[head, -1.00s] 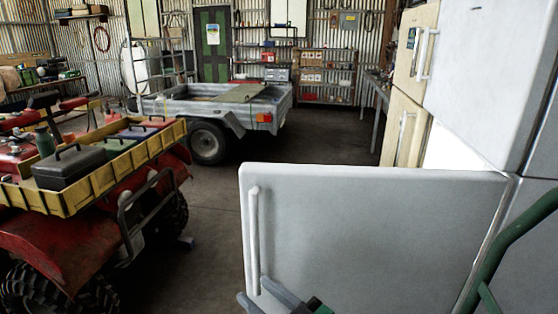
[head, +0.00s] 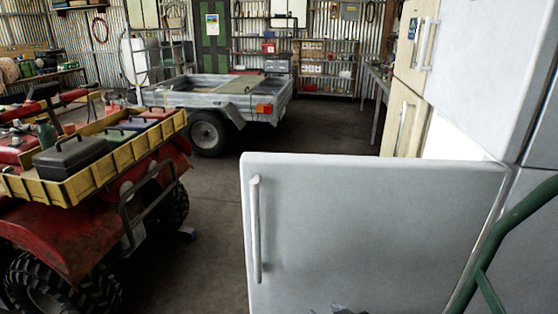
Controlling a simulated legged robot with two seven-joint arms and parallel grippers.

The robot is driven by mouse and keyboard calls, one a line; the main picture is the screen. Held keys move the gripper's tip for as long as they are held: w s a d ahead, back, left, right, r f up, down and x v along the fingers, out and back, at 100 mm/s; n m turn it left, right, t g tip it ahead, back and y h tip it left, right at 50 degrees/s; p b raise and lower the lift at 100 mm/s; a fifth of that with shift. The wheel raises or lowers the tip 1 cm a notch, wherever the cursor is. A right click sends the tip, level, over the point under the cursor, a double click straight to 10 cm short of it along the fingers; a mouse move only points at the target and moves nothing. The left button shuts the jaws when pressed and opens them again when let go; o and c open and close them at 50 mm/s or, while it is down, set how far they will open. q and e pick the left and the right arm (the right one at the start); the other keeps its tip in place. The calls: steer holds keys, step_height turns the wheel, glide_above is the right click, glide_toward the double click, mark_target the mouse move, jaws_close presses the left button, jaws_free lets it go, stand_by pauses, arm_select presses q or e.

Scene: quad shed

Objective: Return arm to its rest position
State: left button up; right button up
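A pale grey fridge door (head: 375,230) stands open across the lower middle of the head view. Its vertical handle (head: 256,230) is on the door's left side, with nothing touching it in view. A small grey tip of what looks like my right gripper (head: 345,310) shows at the bottom edge, in front of the door and right of the handle. The rest of it is cut off, so its fingers cannot be judged. My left gripper is not in view.
A red quad bike (head: 75,240) with a yellow rack (head: 90,178) of toolboxes stands at left. A grey trailer (head: 215,100) is behind. A green curved tube (head: 510,222) crosses the lower right. Bare floor (head: 205,262) lies between quad and door.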

steer(key=s+d+f+m+g+h, duration=0.3)
steer(key=s+d+f+g, duration=0.4)
steer(key=s+d+f, duration=0.3)
steer(key=s+r+p, duration=0.2)
steer(key=r+p, duration=0.6)
steer(key=p, duration=0.1)
steer(key=s+r+g+p, duration=0.1)
steer(key=r+p, duration=0.8)
steer(key=shift+s+r+m+p, duration=0.25)
steer(key=shift+s+m+p, duration=0.1)
steer(key=shift+m, duration=0.05)
steer(key=shift+a+f, duration=0.1)
steer(key=shift+c, duration=0.5)
